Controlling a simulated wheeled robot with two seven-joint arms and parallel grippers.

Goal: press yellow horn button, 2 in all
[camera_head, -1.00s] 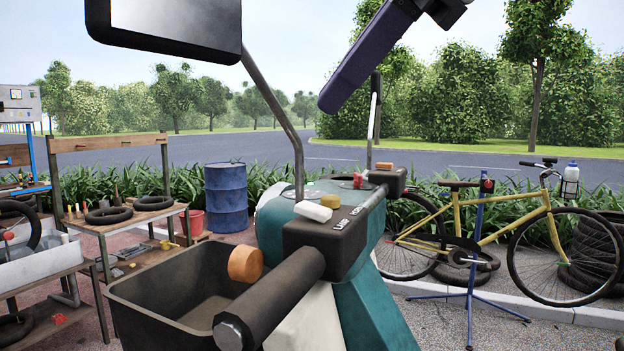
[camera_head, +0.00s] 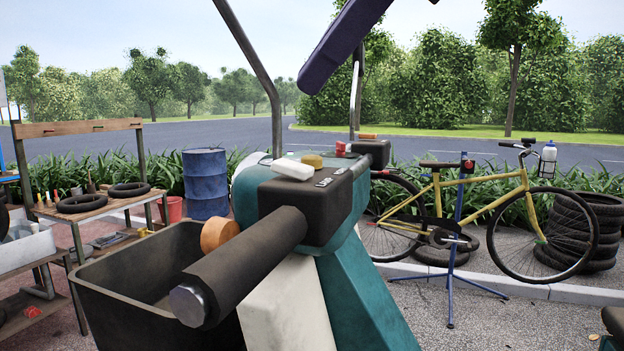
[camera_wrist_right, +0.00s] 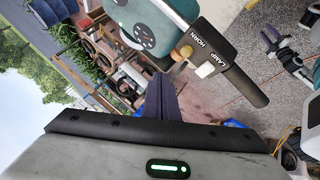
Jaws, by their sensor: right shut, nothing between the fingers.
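The yellow horn button (camera_head: 312,160) sits on top of the dark switch block of the near handlebar grip in the head view, just beyond a white button (camera_head: 293,168). In the right wrist view the yellow button (camera_wrist_right: 186,51) is beside the printed word HORN, and the white button (camera_wrist_right: 205,69) is beside LAMP. My right gripper (camera_head: 312,82) shows as a dark purple finger shape at the top of the head view, above the handlebar and apart from the button. In the wrist view my right gripper (camera_wrist_right: 161,78) is shut and empty, its tip short of the yellow button. My left gripper is not in view.
The black grip (camera_head: 245,265) juts toward me, with an orange cylinder (camera_head: 219,235) and a dark bin (camera_head: 150,285) at its left. Mirror stalks (camera_head: 262,75) rise behind the switch block. A yellow bicycle (camera_head: 470,190) stands at right, a blue barrel (camera_head: 205,184) behind.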

